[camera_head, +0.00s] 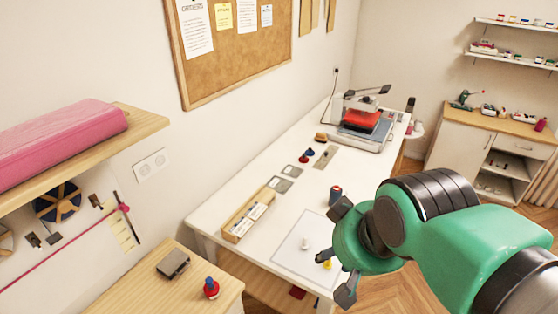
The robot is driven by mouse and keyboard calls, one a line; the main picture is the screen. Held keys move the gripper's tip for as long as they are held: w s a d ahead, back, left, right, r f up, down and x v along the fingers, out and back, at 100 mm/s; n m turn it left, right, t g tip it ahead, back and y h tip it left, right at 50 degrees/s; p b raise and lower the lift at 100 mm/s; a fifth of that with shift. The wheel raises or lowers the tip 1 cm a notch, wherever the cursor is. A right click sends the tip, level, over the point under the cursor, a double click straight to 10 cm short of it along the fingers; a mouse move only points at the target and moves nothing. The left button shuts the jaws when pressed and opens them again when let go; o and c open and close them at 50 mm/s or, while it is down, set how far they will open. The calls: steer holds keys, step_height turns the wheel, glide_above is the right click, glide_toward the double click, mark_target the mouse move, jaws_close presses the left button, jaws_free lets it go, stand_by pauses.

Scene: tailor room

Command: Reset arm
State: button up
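My green arm with black joint bands enters from the lower right in the head view. My gripper (338,252) is at its end, above the near right part of the white table (215,215). Its dark fingers are spread apart, and no object shows held between them.
A wooden tray (240,222) and a machine with a red block (362,119) are on the white table. A wooden cabinet top (140,290) at lower left holds a red-and-blue object (211,288). A shelf with a pink roll (60,140) juts from the left wall.

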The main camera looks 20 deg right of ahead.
steer(key=shift+f+b, duration=2.35)
steer(key=shift+f, duration=0.3)
